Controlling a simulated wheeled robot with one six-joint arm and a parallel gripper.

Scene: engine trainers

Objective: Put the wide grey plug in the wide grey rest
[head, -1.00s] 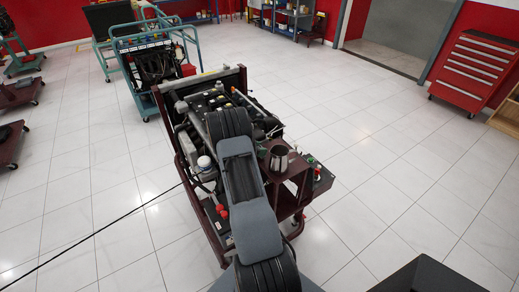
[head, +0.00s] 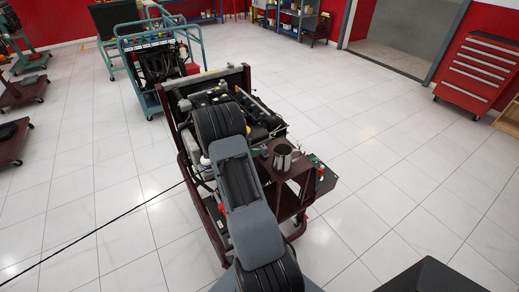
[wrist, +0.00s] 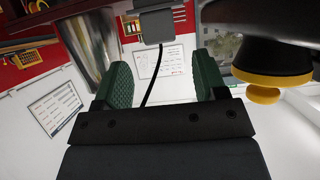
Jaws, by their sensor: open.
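In the wrist view my gripper (wrist: 161,72) is open, with its two green fingers wide apart and nothing between their tips. A grey block (wrist: 156,26) with a black cable shows beyond the fingertips, near the top middle. It looks like the wide grey plug, apart from both fingers. I cannot make out the wide grey rest in either view. In the head view my arm covers my gripper and part of the engine trainer (head: 246,78).
A yellow cap (wrist: 262,92) under a dark round part is close to the right finger in the wrist view. A metal cup (head: 282,158) stands on the trainer's dark red side shelf. Another trainer (head: 162,62) stands behind.

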